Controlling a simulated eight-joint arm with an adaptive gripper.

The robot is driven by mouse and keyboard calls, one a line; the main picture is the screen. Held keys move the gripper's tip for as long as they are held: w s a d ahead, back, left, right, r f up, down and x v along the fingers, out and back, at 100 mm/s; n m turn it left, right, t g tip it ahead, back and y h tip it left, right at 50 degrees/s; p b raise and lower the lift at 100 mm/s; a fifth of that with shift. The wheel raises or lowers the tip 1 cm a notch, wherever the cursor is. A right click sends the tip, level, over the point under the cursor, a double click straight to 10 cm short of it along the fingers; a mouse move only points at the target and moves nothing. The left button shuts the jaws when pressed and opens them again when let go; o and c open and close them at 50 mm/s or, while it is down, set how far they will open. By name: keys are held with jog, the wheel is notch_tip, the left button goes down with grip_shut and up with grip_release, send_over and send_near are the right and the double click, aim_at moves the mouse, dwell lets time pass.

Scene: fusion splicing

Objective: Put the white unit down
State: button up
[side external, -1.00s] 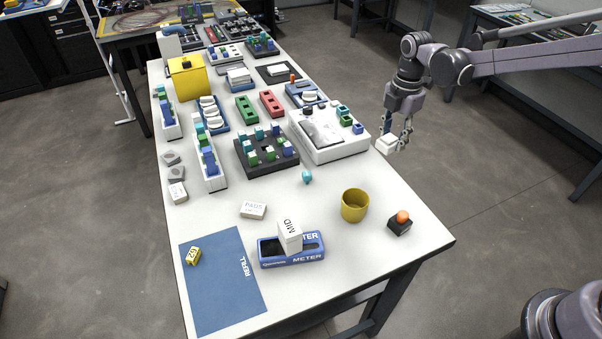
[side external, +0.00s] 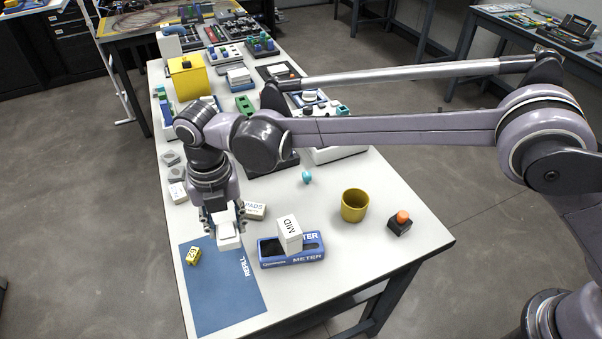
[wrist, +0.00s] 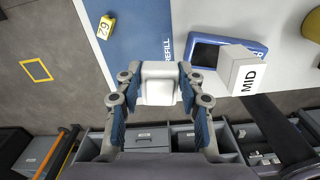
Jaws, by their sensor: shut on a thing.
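My gripper (side external: 226,222) is shut on the white unit (side external: 228,238), a small white block. In the side external view it hangs over the far part of the blue REFILL mat (side external: 215,297); its exact height above the mat is hard to tell. In the wrist view the white unit (wrist: 159,84) sits between both fingers of my gripper (wrist: 158,88), with the blue mat (wrist: 140,30) behind it. A yellow tag block marked 62 or 29 (side external: 193,256) lies on the mat, left of the unit.
The white PADS box (side external: 256,211) is close behind my gripper. A yellow cup (side external: 355,205) and a black block with an orange knob (side external: 400,223) stand farther right. The mat's near part is clear.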

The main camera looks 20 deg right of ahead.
jog(key=n, duration=0.2)
send_over(221, 281)
jog(key=shift+f, duration=5.15)
jog(key=o, duration=1.1)
jog(key=shift+f, duration=0.1)
jog(key=shift+o, duration=0.2)
